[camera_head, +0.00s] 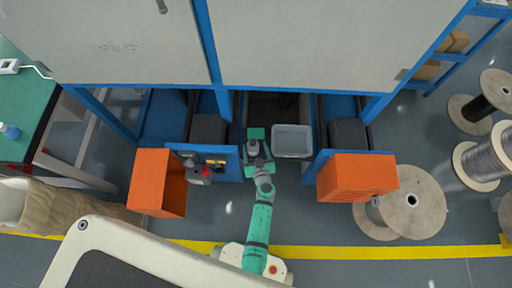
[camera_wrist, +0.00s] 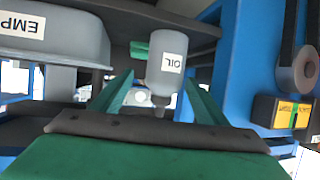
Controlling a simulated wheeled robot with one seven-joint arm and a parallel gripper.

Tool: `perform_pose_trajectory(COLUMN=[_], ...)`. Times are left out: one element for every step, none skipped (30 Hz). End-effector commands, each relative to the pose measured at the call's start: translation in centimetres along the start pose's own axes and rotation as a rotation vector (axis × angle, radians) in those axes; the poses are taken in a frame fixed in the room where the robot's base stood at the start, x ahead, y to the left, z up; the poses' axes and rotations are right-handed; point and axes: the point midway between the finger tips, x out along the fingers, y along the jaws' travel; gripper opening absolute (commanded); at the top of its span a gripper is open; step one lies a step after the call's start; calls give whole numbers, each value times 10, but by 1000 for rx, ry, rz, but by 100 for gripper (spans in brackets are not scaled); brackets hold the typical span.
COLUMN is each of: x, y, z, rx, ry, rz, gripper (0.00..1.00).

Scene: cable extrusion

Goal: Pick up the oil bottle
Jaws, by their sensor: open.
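The oil bottle (camera_wrist: 167,62) is grey-white with an "OIL" label and shows in the middle of the wrist view. Its narrow neck points down in that picture, which looks upside down, as the lettering is turned over. My gripper (camera_wrist: 158,98) is open, with one green finger on each side of the bottle's neck end. I cannot tell whether either finger touches it. In the head view my gripper (camera_head: 258,154) is at the machine's middle opening, and the grey bottle (camera_head: 253,147) shows small between its green parts.
A grey bin (camera_head: 292,141) marked "EMP..." stands close right of my gripper in the head view; it also shows in the wrist view (camera_wrist: 60,40). A yellow-and-black box (camera_wrist: 284,112) and a tape roll (camera_wrist: 299,70) are on the other side. Orange boxes (camera_head: 150,182) (camera_head: 357,178) flank the opening.

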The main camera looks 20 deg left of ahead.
Motion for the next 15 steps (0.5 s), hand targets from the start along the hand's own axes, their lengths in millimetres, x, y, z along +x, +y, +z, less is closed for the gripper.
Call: perform_pose_trajectory(x=[6, 8, 10, 12, 13, 14, 16, 19, 23, 27, 31, 37, 42, 46, 50], y=[0, 0, 0, 0, 0, 0, -1, -1, -2, -2, -2, -4, -4, -5, -4], z=[0, 0, 0, 0, 0, 0, 0, 0, -1, -1, -1, -1, -1, 0, -1], rx=[1, 0, -1, 0, 0, 1, 0, -1, -1, 0, -1, 1, 0, 0, 1], ry=[0, 0, 0, 0, 0, 0, 0, 0, 1, 1, 0, 0, 1, -1, 1], rz=[0, 0, 0, 0, 0, 0, 0, -1, 0, 0, 1, 0, 0, 0, 0], gripper=[68, 68, 68, 68, 68, 68, 68, 68, 68, 68, 68, 68, 68, 68, 68])
